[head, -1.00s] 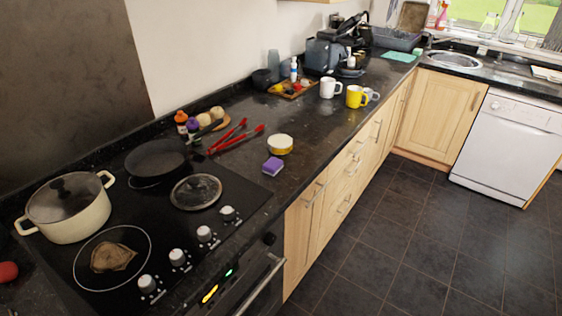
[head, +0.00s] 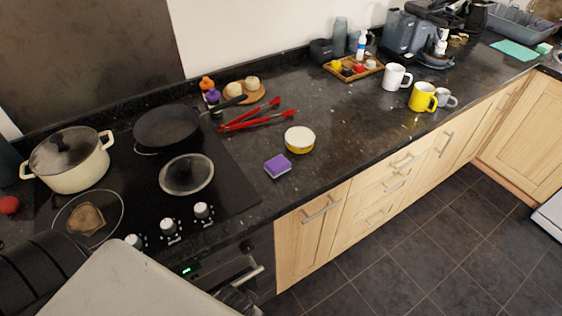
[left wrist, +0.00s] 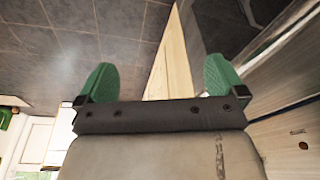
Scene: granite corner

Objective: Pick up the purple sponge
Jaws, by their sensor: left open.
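The purple sponge (head: 278,167) lies on the dark granite counter in the head view, right of the hob and near the counter's front edge. A small round yellow-sided bowl (head: 299,139) stands just behind it, apart from it. My left gripper (left wrist: 160,82) shows in the left wrist view with its two green fingertips spread wide and nothing between them. Floor tiles and a wooden cabinet front lie beyond the fingers. The sponge is not seen in that view. My left arm shows at the lower left of the head view, its gripper not visible there. My right gripper is not in view.
The hob holds a cream pot (head: 68,158), a dark frying pan (head: 168,127) and a lid (head: 186,174). Red tongs (head: 255,120) lie behind the sponge. A white mug (head: 396,77) and a yellow mug (head: 423,97) stand further right. Counter right of the sponge is clear.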

